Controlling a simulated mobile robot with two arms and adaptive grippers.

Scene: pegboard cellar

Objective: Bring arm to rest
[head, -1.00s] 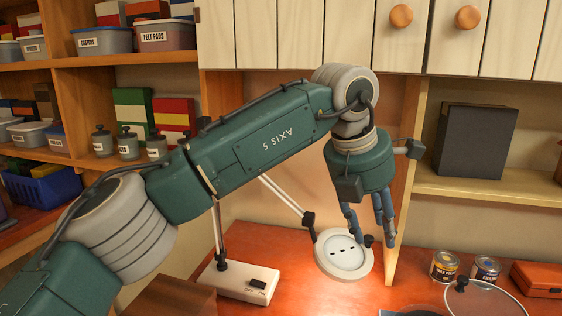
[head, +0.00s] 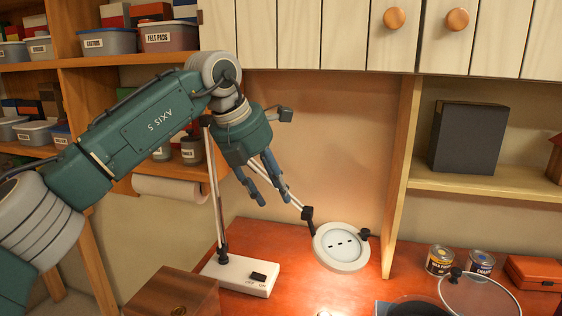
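My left arm comes in from the left, with its teal links raised. My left gripper (head: 274,200) points down and slightly right, in front of the wall above the red-brown workbench (head: 300,295). Its two blue-grey fingers are apart and nothing shows between them. The fingers overlap part of the magnifier lamp's arm in the picture; I cannot tell how far apart in depth they are. My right gripper is not in view.
A magnifier lamp (head: 341,224) stands on a white base (head: 239,277) on the bench. A wooden box (head: 172,292), paint cans (head: 440,260), a clear lid (head: 480,299) and an orange case (head: 535,272) are also there. Cupboards (head: 300,35) hang above; shelves stand left and right.

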